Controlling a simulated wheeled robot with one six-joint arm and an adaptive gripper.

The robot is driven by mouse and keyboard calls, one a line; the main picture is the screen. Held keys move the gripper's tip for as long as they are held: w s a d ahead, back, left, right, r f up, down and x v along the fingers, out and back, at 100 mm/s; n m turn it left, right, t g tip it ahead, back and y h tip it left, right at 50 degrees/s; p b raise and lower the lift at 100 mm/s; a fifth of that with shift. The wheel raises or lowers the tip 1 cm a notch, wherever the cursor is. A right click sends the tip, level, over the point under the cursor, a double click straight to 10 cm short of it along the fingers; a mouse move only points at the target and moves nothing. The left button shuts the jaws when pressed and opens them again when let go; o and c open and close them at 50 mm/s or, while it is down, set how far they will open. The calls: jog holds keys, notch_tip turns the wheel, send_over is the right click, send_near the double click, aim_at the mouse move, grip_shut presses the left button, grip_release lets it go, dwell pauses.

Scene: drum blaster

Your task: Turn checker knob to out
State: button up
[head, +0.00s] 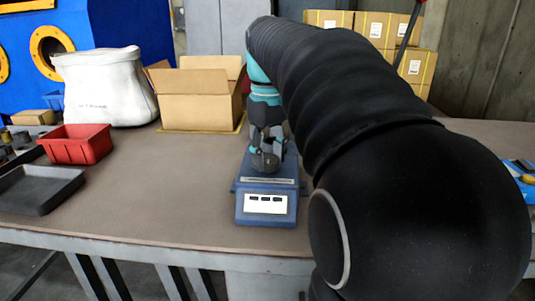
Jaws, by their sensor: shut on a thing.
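The checker (266,205) is a blue box on the table. Its sloped front has a white panel with several small dark windows. A dark round knob (264,163) stands on top of the checker. My gripper (265,152), teal and dark, points down over the checker with its fingers shut on the knob. The fingers partly cover the knob, and any position marks by it are too small to read. My black-sleeved arm fills the right of the head view.
A red bin (77,144) and a dark tray (40,188) lie at the left. A white bag (106,88) and an open cardboard box (200,95) stand behind. Table (165,205) left of the checker is clear. Blue and yellow items (522,172) lie at the right edge.

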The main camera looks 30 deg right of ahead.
aim_at(269, 158)
jog(key=shift+f, duration=0.1)
jog(key=o, duration=1.1)
jog(key=shift+o, duration=0.2)
jog(key=shift+r, duration=0.2)
notch_tip(269, 158, up, 12)
jog(key=shift+f, duration=0.15)
